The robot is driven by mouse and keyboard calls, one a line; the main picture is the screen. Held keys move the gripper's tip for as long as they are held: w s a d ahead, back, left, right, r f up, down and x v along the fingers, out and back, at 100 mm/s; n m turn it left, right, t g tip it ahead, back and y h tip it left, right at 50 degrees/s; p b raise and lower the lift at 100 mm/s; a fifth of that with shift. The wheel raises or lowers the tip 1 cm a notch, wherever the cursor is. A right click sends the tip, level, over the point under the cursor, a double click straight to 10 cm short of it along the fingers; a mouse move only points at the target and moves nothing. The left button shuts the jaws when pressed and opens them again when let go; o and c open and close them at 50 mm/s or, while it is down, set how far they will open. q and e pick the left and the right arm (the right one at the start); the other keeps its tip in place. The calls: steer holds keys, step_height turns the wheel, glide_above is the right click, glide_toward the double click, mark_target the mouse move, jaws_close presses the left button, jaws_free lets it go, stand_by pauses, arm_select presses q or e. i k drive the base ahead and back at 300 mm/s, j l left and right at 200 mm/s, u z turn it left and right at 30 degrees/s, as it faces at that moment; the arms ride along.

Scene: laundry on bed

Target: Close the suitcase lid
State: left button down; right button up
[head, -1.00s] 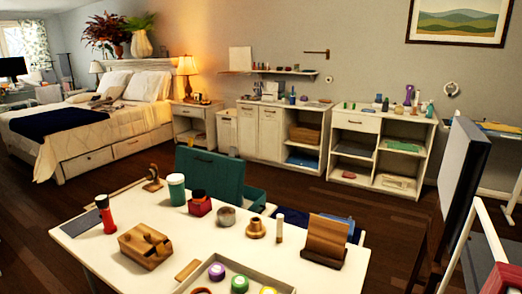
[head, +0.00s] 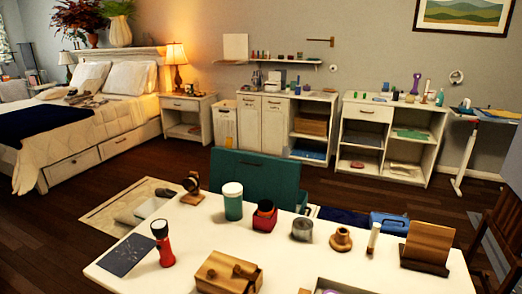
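The teal suitcase stands beyond the white table in the head view. Its lid (head: 255,178) is raised, a broad upright panel with a dark handle on its upper edge. The suitcase's lower part is mostly hidden behind the table and the objects on it. Neither of my grippers is in view.
The white table (head: 330,262) lies between me and the suitcase. It bears a red flashlight (head: 162,244), a teal-and-white jar (head: 232,202), a wooden box (head: 229,272) and other items. A rug (head: 105,213) lies left of the suitcase, with open dark floor beyond it.

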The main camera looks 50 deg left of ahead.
mark_target(276, 179)
steer(key=k+j, duration=0.15)
steer(key=j, duration=0.25)
steer(key=k+j, duration=0.15)
steer(key=j, duration=0.3)
steer(key=k+j+z, duration=0.1)
steer(key=j, duration=0.3)
steer(key=k+j, duration=0.25)
steer(key=j, duration=0.15)
steer(key=k+j, duration=0.15)
steer(key=j, duration=0.3)
steer(key=k+j+z, duration=0.1)
steer(key=j, duration=0.3)
steer(key=k, duration=0.05)
